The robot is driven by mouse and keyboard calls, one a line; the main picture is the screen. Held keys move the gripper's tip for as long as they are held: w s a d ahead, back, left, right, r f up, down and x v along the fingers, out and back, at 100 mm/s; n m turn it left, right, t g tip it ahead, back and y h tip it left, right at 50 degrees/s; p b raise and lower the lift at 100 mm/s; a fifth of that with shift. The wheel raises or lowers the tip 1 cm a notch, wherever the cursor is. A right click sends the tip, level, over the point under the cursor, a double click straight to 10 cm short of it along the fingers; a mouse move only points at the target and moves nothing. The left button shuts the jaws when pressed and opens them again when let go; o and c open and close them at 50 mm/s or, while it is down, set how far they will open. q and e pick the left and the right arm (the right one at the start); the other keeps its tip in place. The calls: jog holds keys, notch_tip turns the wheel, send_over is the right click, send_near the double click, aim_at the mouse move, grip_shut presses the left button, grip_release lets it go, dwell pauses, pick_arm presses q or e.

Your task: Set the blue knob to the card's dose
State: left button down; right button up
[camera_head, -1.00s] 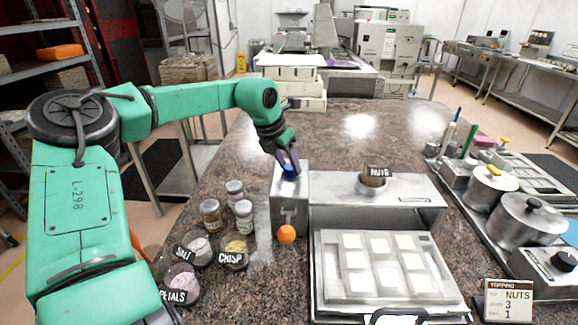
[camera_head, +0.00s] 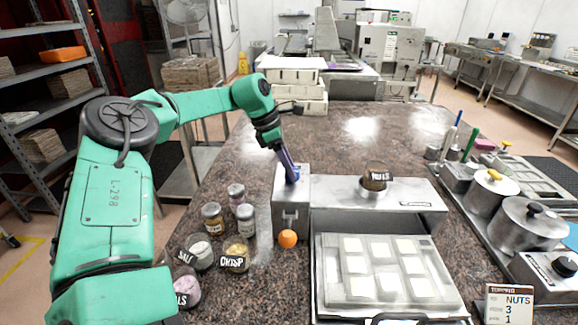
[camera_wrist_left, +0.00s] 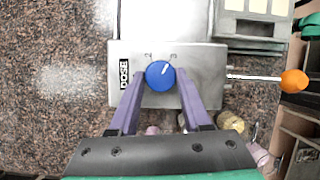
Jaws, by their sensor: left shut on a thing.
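The blue knob (camera_wrist_left: 160,74) sits on top of a grey metal box marked DOSE (camera_wrist_left: 122,92); its white pointer line tilts up and to the right in the left wrist view. My left gripper (camera_wrist_left: 160,78) has its purple fingers around the knob, shut on it. In the head view the left gripper (camera_head: 291,176) reaches down onto the dose box (camera_head: 290,215) and mostly hides the knob. The card (camera_head: 508,302) at the lower right reads TOPPING, NUTS, 3, 1; its small labels are too small to read. My right gripper is not in view.
An orange ball (camera_head: 287,239) ends a lever on the box's front. Several jars (camera_head: 213,218) and labelled bowls (camera_head: 235,255) stand left of the box. A mould tray (camera_head: 385,275) lies to its right, below a metal shelf with a nuts cup (camera_head: 375,180).

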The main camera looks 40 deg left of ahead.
pick_arm(q)
jog(key=shift+m, duration=0.4)
jog(key=shift+c, duration=1.8)
grip_release()
jog(key=shift+w, duration=0.1)
jog(key=v, duration=0.5)
jog(key=shift+a+r+b, duration=0.15)
jog(key=shift+r+b, duration=0.05)
jog(key=shift+b, duration=0.2)
jog(key=p+v, duration=0.1)
jog(key=v, duration=0.8)
jog(key=shift+w, duration=0.1)
